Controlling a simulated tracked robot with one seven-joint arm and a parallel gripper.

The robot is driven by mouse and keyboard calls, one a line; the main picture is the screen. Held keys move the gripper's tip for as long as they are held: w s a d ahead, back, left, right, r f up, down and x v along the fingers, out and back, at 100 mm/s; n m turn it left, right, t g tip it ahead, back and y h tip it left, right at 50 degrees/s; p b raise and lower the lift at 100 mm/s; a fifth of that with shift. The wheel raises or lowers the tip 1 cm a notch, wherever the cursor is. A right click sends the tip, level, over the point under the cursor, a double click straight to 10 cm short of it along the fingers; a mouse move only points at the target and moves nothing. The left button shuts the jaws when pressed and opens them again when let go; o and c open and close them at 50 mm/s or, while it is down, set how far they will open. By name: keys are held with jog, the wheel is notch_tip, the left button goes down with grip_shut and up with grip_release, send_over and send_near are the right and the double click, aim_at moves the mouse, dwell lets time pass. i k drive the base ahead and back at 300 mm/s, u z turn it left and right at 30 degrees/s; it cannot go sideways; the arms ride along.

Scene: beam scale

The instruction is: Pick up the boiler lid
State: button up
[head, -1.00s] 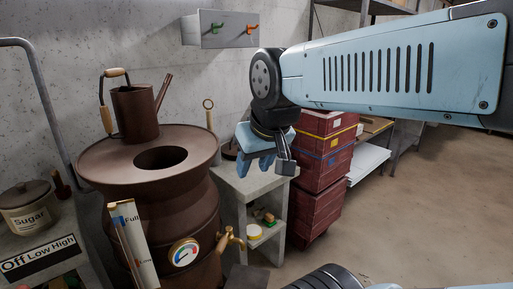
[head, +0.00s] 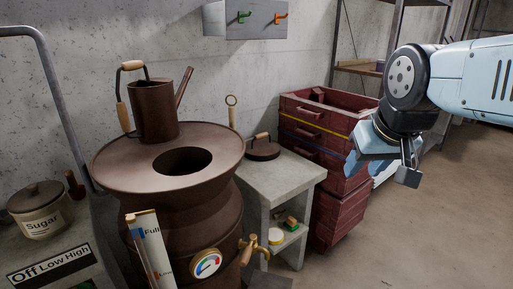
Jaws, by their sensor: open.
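The boiler lid (head: 263,151) is a dark brown disc with a handle on top, lying on the grey side table (head: 292,173) just right of the boiler. The brown boiler (head: 118,163) stands at centre left with a round dark opening in its wide top. My gripper (head: 378,172) is to the right of the lid, apart from it, in front of the red drawers. It points downward, open and empty.
A brown watering can (head: 155,110) stands on the boiler top. Red stacked drawers (head: 310,135) stand behind the table. A sugar jar (head: 40,215) is at left. A wall panel with hooks (head: 257,18) hangs above. The floor at right is clear.

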aim_at(259, 146)
jog(key=z, duration=0.35)
jog(key=i, duration=1.05)
jog(key=u, duration=0.35)
